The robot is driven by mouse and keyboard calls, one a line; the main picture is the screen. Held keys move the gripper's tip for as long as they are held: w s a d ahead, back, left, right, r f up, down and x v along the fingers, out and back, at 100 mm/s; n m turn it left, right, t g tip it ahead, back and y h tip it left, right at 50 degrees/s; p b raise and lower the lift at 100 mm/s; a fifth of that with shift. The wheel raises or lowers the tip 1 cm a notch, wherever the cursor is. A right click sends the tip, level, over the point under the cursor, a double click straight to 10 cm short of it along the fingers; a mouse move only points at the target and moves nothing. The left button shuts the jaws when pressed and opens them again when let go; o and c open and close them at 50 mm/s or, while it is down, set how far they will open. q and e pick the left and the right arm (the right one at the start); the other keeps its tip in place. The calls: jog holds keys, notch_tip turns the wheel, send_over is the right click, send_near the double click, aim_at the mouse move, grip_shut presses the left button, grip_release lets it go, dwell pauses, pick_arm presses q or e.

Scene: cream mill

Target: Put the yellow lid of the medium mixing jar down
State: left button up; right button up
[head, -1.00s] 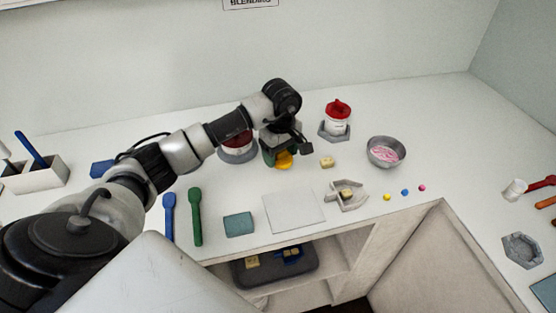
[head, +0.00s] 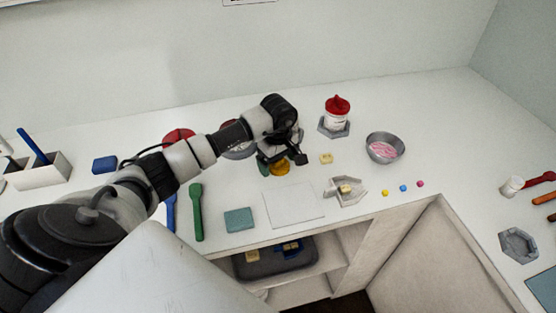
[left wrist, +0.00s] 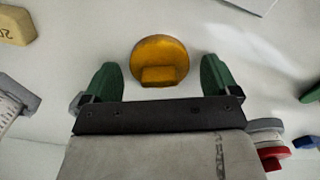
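The yellow lid (head: 281,168) lies on the white counter. In the left wrist view the lid (left wrist: 160,60) is a round amber disc with a raised square tab, resting just beyond the fingertips and centred between them. My left gripper (head: 281,163) is over the lid in the head view and partly covers it. In the left wrist view its two green fingers (left wrist: 160,78) are wide apart, with clear gaps to the lid on both sides. I cannot pick out the medium mixing jar for certain. My right gripper is not in view.
A cream block (head: 326,158) sits right of the lid. A red-topped white jar (head: 337,113) and a metal bowl (head: 384,148) stand farther right. A white square mat (head: 294,205) lies in front. A grey disc (head: 238,153) and a red item (head: 179,134) are left, partly behind my arm.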

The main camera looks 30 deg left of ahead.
pick_arm(q)
jog(key=shift+r, duration=0.55)
notch_tip(320, 180, up, 11)
jog(key=b, duration=0.2)
jog(key=shift+r+b, duration=0.15)
jog(key=shift+b, duration=0.2)
